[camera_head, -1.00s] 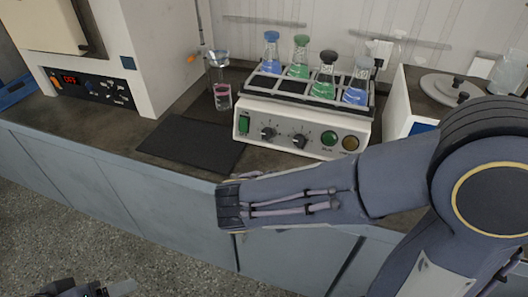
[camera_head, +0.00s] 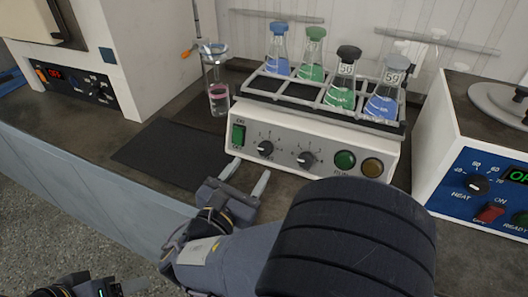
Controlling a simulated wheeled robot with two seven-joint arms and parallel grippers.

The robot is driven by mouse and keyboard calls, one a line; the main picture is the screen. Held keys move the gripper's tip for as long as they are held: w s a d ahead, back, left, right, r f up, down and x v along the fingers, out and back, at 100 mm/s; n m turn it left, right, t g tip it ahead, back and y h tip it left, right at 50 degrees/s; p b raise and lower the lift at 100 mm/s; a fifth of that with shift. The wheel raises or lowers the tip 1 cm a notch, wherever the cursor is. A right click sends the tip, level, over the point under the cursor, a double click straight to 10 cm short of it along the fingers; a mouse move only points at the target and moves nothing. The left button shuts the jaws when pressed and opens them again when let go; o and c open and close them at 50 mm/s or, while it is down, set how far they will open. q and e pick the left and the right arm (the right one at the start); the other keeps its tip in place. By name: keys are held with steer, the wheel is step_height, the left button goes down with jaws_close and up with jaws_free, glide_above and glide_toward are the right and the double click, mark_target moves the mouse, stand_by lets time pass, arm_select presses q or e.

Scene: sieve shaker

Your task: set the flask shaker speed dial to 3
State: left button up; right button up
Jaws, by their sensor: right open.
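The flask shaker (camera_head: 315,140) stands on the dark bench in the head view, with several stoppered flasks in its top rack. Its white front panel has a green switch (camera_head: 238,135), a left black dial (camera_head: 265,148), a right black dial (camera_head: 306,159), and green and amber round buttons. The scale marks around the dials are too small to read. My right gripper (camera_head: 245,176) is open and empty, just in front of and below the left dial, fingers pointing toward the panel and apart from it. My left gripper (camera_head: 95,288) shows only partly at the bottom left edge.
A glass cylinder with pink liquid (camera_head: 217,95) stands left of the shaker. A black mat (camera_head: 165,152) lies on the bench. A white oven-like box (camera_head: 150,60) stands at left. A blue-panelled heater (camera_head: 470,185) stands close on the right.

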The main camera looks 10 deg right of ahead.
mark_target(263, 151)
steer(key=x, duration=0.6)
steer(key=shift+w+d+b, duration=0.1)
steer(key=shift+d+b, duration=0.05)
steer(key=shift+b, duration=0.25)
steer(key=shift+c, duration=0.3)
steer(key=c, duration=0.9)
